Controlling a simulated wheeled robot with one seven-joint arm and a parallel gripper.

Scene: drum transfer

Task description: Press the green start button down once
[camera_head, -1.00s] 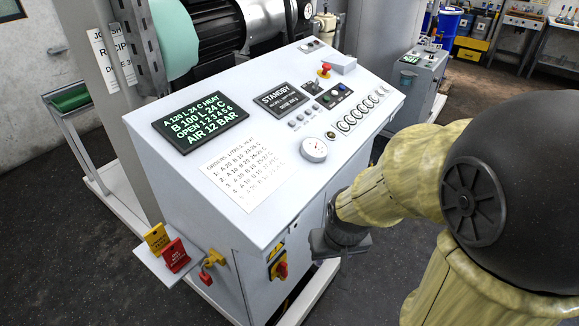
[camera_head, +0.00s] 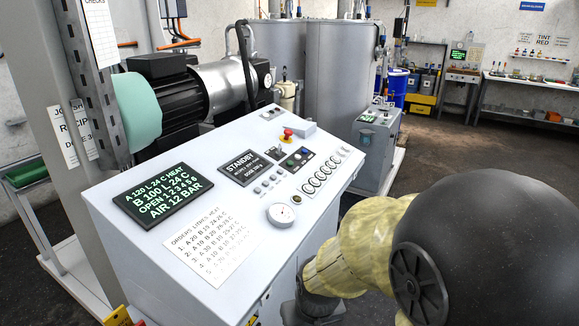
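The green start button (camera_head: 291,163) appears as a tiny greenish spot on a small black plate (camera_head: 301,164) on the sloping top of the grey control console (camera_head: 230,240). A blue button sits close beside it. The buttons are too small to tell whether any is pressed. My gripper (camera_head: 315,306) shows as a dark grey end at the bottom edge, in front of the console's right side and apart from the buttons. Its fingers are hidden or cut off, so I cannot see whether it is open.
A red mushroom button (camera_head: 287,134) stands behind the black plate. A STANDBY display (camera_head: 244,167), a round gauge (camera_head: 281,214) and a row of round dials (camera_head: 321,171) surround it. A green-lettered screen (camera_head: 163,195) is at left. Open floor lies to the right.

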